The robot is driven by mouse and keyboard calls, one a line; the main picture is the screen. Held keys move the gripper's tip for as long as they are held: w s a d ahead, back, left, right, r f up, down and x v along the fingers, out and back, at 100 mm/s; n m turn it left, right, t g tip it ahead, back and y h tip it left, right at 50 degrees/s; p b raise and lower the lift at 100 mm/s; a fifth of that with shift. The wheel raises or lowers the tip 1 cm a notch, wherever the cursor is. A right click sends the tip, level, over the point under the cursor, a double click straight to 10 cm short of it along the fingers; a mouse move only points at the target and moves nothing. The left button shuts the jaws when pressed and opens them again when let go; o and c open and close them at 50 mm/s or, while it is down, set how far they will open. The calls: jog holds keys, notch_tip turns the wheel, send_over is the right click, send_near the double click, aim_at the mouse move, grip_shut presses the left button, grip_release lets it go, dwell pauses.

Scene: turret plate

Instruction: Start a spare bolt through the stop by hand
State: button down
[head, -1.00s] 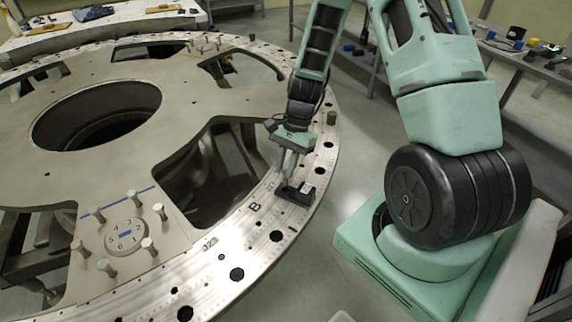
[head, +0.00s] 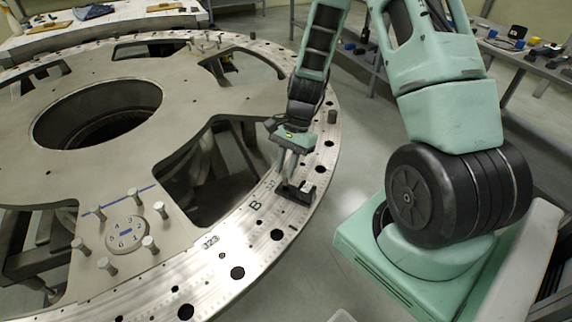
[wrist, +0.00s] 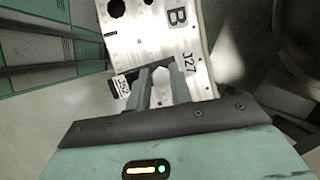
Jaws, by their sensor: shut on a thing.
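The stop (head: 305,194) is a small black block on the turret plate's silvery rim (head: 262,235), near a stamped letter B. In the wrist view a dark part of it (wrist: 131,76) shows left of the fingers beside a small white tag. My gripper (head: 287,174) points down over the stop, fingertips at its top. In the wrist view my gripper (wrist: 162,78) is shut on a pale, hexagon-looking piece (wrist: 161,75), apparently the bolt. The fingers hide its shank and any hole below it, so I cannot tell whether it is in the stop.
The plate has large cut-outs (head: 215,170) and a round central opening (head: 97,112). A shelf with parts (head: 520,50) is at the back right.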

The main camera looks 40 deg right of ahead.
jog(key=shift+f+b, duration=0.8)
jog(key=shift+f, duration=0.75)
dwell(1.7)
jog(key=m+b, duration=0.1)
jog(key=m, duration=0.1)
jog(key=m+t+b, duration=0.1)
jog(key=m, duration=0.1)
jog(key=shift+s+f+t, duration=0.1)
jog(key=shift+f+t, duration=0.1)
jog(key=shift+t, duration=0.1)
jog(key=m+b, duration=0.2)
jog(key=m+t+b, duration=0.1)
jog(key=m+b, duration=0.1)
jog(key=shift+f+m+t, duration=0.1)
jog(key=shift+m+t, duration=0.2)
jog(key=shift+s+m+b, duration=0.1)
jog(key=shift+m+b, duration=0.2)
jog(key=shift+b, duration=0.05)
